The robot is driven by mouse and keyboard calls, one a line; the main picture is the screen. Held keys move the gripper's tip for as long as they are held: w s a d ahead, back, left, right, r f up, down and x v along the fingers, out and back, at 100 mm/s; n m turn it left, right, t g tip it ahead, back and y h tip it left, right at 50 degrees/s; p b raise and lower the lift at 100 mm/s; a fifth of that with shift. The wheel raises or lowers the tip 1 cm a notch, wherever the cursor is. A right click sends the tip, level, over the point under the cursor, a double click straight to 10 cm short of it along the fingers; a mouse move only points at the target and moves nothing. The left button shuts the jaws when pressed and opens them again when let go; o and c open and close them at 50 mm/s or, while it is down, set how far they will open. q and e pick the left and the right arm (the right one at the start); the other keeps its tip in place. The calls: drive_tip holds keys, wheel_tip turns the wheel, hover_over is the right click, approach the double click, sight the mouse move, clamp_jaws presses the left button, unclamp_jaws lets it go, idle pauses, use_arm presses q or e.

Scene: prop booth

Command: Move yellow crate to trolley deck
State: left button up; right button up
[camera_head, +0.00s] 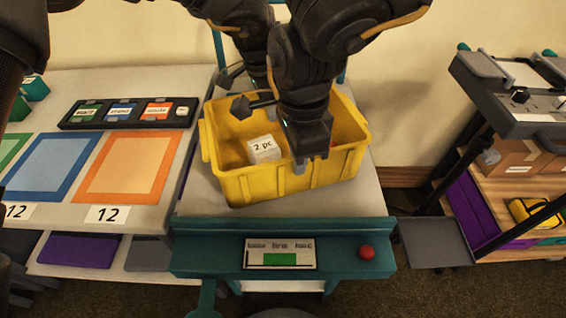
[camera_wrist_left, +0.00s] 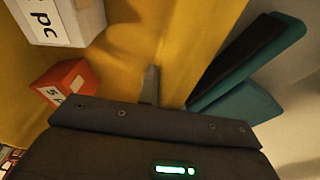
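The yellow crate (camera_head: 235,186) sits on a grey-topped stand with a teal front. A white box (camera_head: 263,149) marked "2 pc" is inside; it also shows in the left wrist view (camera_wrist_left: 58,18), with a red box (camera_wrist_left: 66,84) near it. My left gripper (camera_head: 241,92) is over the crate's far left part. In the left wrist view, one grey finger shows against the yellow wall. I cannot tell whether either holds the crate. I cannot identify the trolley deck.
A teal panel with a display (camera_head: 280,253) and red button (camera_head: 366,252) fronts the stand. At left, a table holds blue and orange mats (camera_head: 128,167) and a dark label tray (camera_head: 130,112). At right stands a shelf rack (camera_head: 528,190) with cardboard boxes.

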use_arm(q)
drive_tip(key=o, duration=0.4)
drive_tip(key=shift+r, duration=0.15)
use_arm(e)
drive_tip(key=o, duration=0.4)
drive_tip(key=shift+r, duration=0.1)
drive_tip(key=shift+c, duration=0.2)
use_arm(q)
drive_tip(key=r, duration=0.4)
drive_tip(key=a+r, duration=0.1)
drive_tip(key=r, duration=0.7)
drive_tip(key=shift+s+a, duration=0.2)
drive_tip(key=shift+s, duration=0.05)
use_arm(e)
wheel_tip(320, 180, up, 12)
use_arm(q)
drive_tip(key=shift+f, duration=0.1)
